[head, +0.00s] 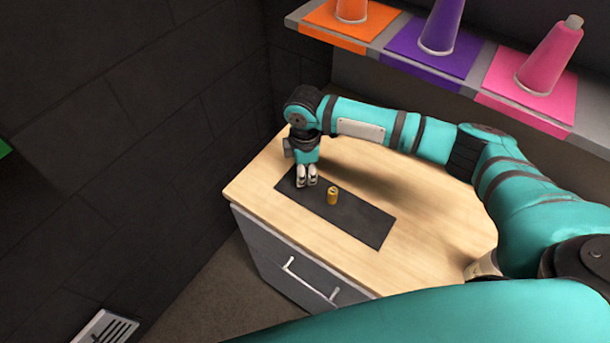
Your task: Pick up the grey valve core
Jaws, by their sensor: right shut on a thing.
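My right gripper (306,182) points down over the left end of a dark mat (362,226) on a wooden-topped cabinet. Its pale fingers are closed together on something small, low at the mat's surface. The grey valve core is hidden by the fingers or too small to make out apart from them. I cannot tell whether it touches the mat. A small brass-coloured cylinder (332,196) stands upright on the mat, just right of the fingers and apart from them. My left gripper is not in view.
The wooden top (430,228) is bare right of the mat. A drawer handle (308,281) is on the cabinet's front. A dark block wall (130,120) stands at left. Behind, a shelf carries orange, purple (442,25) and pink (550,58) cones on coloured squares.

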